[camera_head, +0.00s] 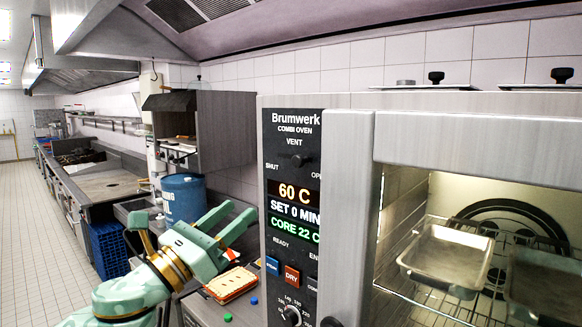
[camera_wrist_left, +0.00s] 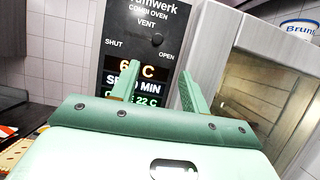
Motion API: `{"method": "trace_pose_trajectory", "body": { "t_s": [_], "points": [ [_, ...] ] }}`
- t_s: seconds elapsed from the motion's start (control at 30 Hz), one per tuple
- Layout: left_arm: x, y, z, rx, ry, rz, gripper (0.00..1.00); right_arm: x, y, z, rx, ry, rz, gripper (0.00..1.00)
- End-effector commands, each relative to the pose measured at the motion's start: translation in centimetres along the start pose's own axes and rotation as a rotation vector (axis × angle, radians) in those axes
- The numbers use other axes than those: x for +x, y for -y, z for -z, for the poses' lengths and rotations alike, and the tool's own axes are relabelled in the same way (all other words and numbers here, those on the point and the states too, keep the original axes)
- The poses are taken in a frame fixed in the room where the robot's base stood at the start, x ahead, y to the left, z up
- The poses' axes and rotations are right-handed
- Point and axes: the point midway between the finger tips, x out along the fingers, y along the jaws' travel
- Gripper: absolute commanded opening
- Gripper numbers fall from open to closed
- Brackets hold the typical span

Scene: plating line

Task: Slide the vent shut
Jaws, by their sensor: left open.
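The combi oven's dark control panel (camera_head: 292,215) faces me, with a VENT label near its top. Below the label, a small dark vent knob (camera_head: 302,160) sits between the SHUT and OPEN marks, nearer OPEN. In the left wrist view the knob (camera_wrist_left: 157,39) is dark on dark and hard to make out. My left gripper (camera_head: 240,213) is green, open and empty. It is left of the panel and lower than the vent. In the wrist view its fingers point up at the display, below the vent marks. My right gripper is not in view.
The oven chamber at the right shows a metal pan (camera_head: 446,262) on a wire rack. A blue drum (camera_head: 183,197) stands behind my left arm. An orange-and-white item (camera_head: 231,284) lies on the counter below my gripper. A counter line runs back at the left.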

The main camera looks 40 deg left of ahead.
Motion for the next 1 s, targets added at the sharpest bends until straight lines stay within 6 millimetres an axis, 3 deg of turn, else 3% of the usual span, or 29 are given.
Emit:
{"method": "trace_pose_trajectory", "body": {
  "t_s": [0.27,0.8,1.0],
  "points": [
    [2.7,0.0,0.0,0.038,0.003,0.002,0.46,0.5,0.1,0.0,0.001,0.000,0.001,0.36],
    [13.0,-0.2,-0.5,0.029,0.002,-0.005,0.46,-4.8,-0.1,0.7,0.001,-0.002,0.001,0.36],
    [15.6,-0.2,-0.2,0.030,-0.001,-0.004,0.46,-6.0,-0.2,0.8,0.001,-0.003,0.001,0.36]
  ]
}}
